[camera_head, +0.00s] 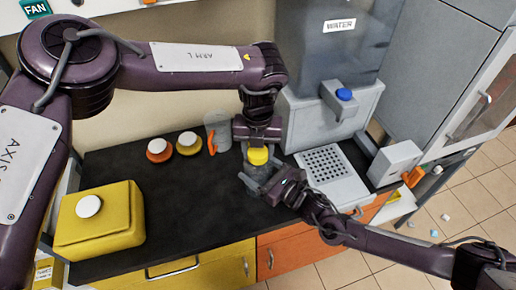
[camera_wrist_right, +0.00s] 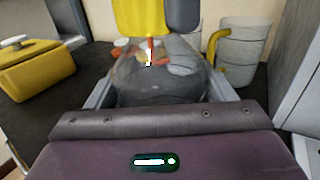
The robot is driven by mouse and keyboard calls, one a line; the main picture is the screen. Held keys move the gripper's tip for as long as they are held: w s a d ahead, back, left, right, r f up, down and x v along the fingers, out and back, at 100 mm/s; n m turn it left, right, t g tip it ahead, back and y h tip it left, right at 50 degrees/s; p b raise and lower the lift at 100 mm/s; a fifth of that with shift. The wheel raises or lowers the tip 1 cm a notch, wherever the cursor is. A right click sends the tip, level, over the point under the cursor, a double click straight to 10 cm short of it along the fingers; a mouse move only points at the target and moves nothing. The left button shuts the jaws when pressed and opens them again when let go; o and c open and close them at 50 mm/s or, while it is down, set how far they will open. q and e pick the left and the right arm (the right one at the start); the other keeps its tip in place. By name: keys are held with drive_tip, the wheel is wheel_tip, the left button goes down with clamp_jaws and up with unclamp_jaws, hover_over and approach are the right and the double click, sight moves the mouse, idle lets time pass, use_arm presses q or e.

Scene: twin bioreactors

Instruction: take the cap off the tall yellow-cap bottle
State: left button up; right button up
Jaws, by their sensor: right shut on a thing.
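The tall bottle (camera_wrist_right: 162,88) is a grey, see-through body held upright between the fingers of my right gripper (camera_head: 262,180), which is shut on it. In the head view it is mostly hidden by the grippers. Its yellow cap (camera_head: 258,156) shows from above, directly under my left gripper (camera_head: 260,140). In the right wrist view the yellow cap (camera_wrist_right: 139,15) is at the top edge, with a grey finger beside it. I cannot tell whether the left fingers are closed on the cap, or whether the cap still sits on the neck.
The water dispenser (camera_head: 325,165) is close on the right.

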use_arm(q)
drive_tip(key=shift+c, duration=1.4)
drive_tip(key=n, duration=0.6)
drive_tip(key=shift+r, duration=0.25)
drive_tip(key=shift+r, duration=0.85)
